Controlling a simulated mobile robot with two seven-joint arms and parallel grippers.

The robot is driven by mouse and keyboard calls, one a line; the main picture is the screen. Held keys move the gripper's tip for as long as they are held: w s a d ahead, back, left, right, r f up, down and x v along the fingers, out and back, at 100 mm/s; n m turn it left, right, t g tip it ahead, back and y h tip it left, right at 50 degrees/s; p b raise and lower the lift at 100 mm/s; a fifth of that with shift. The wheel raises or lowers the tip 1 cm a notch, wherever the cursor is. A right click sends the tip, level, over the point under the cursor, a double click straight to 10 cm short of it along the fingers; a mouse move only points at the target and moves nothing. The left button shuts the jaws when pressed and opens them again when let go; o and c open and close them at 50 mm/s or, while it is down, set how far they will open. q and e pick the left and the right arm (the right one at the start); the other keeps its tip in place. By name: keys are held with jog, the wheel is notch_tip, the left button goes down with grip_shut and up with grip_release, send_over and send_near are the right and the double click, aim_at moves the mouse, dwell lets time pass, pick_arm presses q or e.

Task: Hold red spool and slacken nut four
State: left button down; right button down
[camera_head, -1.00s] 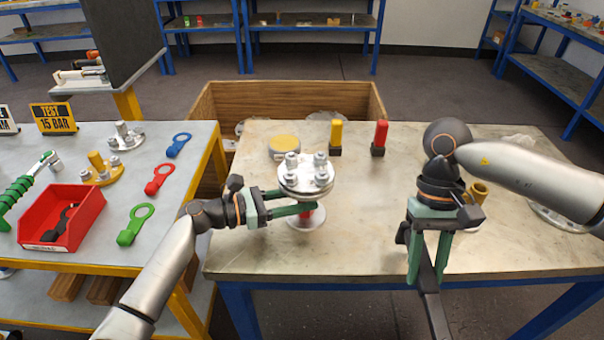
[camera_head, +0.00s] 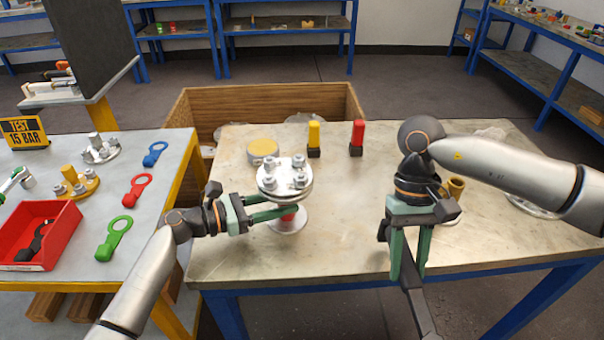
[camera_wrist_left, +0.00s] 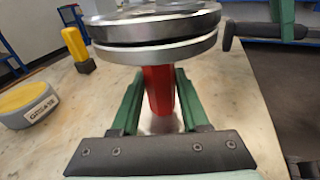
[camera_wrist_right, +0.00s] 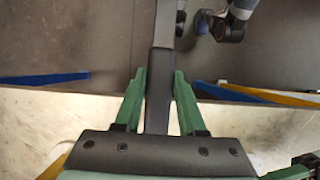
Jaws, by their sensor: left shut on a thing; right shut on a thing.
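The red spool (camera_wrist_left: 159,90) is an upright vessel with a red neck between a silver top flange (camera_head: 284,176) and a lower flange (camera_head: 287,222) on the table. Several silver nuts (camera_head: 298,181) stand on the top flange; I cannot tell which is number four. My left gripper (camera_head: 282,212) is shut around the red neck, just below the top flange. My right gripper (camera_head: 408,268) points down near the table's front edge, shut on a long dark-handled tool (camera_wrist_right: 160,85), apparently a wrench. The tool reaches past the edge, apart from the spool; its far end is cut off.
The worktable (camera_head: 340,235) has yellow (camera_head: 314,135) and red (camera_head: 357,135) posts and a yellow-topped round tin (camera_head: 262,149) at its back. A brass part (camera_head: 456,186) stands behind my right gripper. A side table holds a red bin (camera_head: 40,238) and coloured tags.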

jog(key=shift+r, duration=0.1)
jog(key=w+a+r+m+t+y, duration=0.1)
jog(key=w+a+r+m+t, duration=0.35)
jog(key=m, duration=0.45)
jog(key=w+a+r+m+t+y, duration=0.1)
jog(key=w+a+r+m, duration=0.3)
jog(key=r+m, duration=0.45)
jog(key=w+a+r+m+t+y, duration=0.1)
jog(key=w+a+r+m+t, duration=0.3)
jog(key=m, duration=0.5)
jog(key=shift+s+a+f+m+g, duration=0.1)
jog(key=shift+a+f+g, duration=0.1)
jog(key=shift+f, duration=0.3)
jog(key=shift+s+a+f+m+g, duration=0.1)
jog(key=shift+a+f+g, duration=0.15)
jog(key=shift+f, duration=0.3)
jog(key=shift+s+a+f+m+g, duration=0.1)
jog(key=shift+a+f+g, duration=0.1)
jog(key=shift+f, duration=0.3)
jog(key=shift+f, duration=0.15)
jog(key=shift+w+f, duration=0.1)
jog(key=shift+f, duration=1)
